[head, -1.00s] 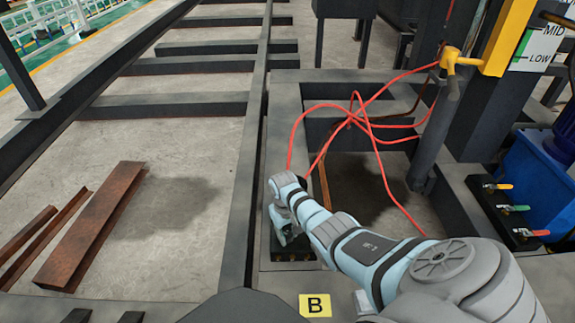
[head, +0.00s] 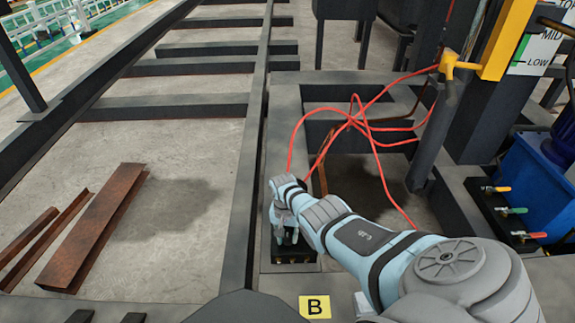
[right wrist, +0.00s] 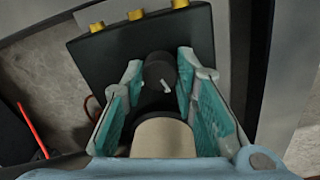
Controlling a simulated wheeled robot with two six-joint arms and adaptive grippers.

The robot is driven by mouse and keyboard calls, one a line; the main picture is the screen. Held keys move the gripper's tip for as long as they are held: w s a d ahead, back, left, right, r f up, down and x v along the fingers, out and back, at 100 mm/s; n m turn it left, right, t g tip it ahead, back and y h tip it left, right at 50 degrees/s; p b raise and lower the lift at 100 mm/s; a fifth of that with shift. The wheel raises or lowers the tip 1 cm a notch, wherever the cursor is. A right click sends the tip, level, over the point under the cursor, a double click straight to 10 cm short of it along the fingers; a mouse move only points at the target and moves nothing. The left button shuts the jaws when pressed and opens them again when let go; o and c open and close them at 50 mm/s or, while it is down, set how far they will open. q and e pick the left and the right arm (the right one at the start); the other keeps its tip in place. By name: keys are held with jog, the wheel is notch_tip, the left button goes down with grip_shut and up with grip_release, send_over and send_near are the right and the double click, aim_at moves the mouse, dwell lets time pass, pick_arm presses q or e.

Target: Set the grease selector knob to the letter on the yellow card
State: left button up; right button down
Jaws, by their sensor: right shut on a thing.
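The yellow card (head: 315,306) lies at the bottom middle of the head view and carries a black letter B. The black grease selector knob (right wrist: 160,73) stands on a dark block (right wrist: 118,50) in the right wrist view, with a short white mark on its top. My right gripper (right wrist: 165,85) has its teal-padded fingers on both sides of the knob and is shut on it. In the head view my right gripper (head: 284,233) reaches down to the dark block (head: 292,257) and hides the knob. Letters around the knob cannot be read. My left gripper is not in view.
Several brass fittings (right wrist: 135,14) line the block's far edge. Red hoses (head: 375,160) loop over the frame beyond my arm. A valve block (head: 503,212) with coloured handles and a blue tank (head: 540,190) stand at right. Rusty steel channels (head: 95,230) lie on the floor at left.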

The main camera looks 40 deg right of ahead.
aim_at(286, 237)
jog(key=shift+m, duration=0.4)
jog(key=c, duration=1.3)
grip_release()
jog(key=shift+w+r, duration=0.1)
jog(key=shift+d+r, duration=0.1)
jog(key=shift+r, duration=0.25)
jog(key=r, duration=1.1)
jog(key=shift+w+a, duration=0.2)
jog(key=shift+a, duration=0.05)
